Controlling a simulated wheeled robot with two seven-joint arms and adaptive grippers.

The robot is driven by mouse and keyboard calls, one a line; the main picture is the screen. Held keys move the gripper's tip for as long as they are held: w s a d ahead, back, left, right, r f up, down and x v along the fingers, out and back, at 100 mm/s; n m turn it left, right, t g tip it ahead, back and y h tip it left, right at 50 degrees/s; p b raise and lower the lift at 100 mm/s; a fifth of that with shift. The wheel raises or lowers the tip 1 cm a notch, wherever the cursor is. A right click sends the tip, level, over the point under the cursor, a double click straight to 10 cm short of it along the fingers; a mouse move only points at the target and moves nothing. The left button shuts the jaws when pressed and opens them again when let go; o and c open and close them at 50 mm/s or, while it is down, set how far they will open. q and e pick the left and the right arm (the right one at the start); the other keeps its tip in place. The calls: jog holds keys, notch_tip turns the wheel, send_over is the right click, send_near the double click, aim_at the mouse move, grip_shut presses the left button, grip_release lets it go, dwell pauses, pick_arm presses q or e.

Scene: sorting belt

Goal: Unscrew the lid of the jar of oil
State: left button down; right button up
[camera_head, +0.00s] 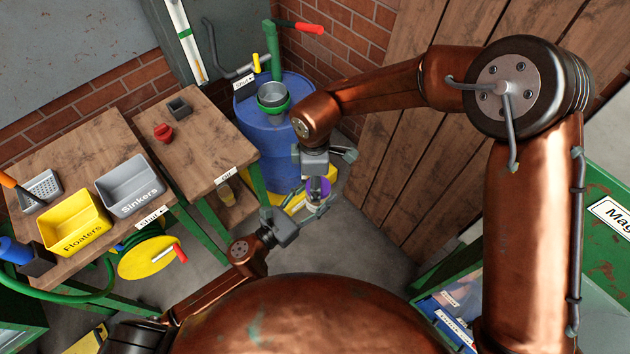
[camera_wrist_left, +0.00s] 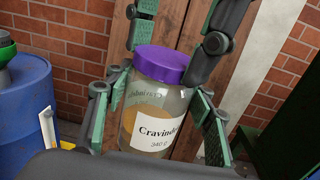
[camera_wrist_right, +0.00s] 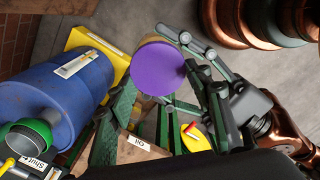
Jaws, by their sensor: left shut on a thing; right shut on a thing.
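A clear glass jar (camera_wrist_left: 158,105) with a purple lid (camera_wrist_left: 162,65) stands nearly upright in the left wrist view. Its white label reads "Cravind…" and "340 g", and something yellow-brown is inside. My left gripper (camera_head: 306,210) is shut on the jar's body from the side, its green pads on both sides of the glass. My right gripper (camera_head: 318,180) reaches down from above and is shut on the lid, which is on the jar. In the right wrist view the lid (camera_wrist_right: 158,68) appears as a purple disc that hides most of the jar.
A blue barrel (camera_head: 262,125) with a green funnel stands behind. Yellow "Floaters" (camera_head: 75,222) and grey "Sinkers" (camera_head: 130,187) bins stand further left.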

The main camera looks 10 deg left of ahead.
jog(key=n, duration=0.4)
jog(key=shift+s, duration=0.1)
jog(key=n, duration=0.5)
jog(key=shift+s+d, duration=0.1)
jog(key=shift+d, duration=0.1)
jog(key=o, duration=1.3)
jog(key=shift+r, duration=0.1)
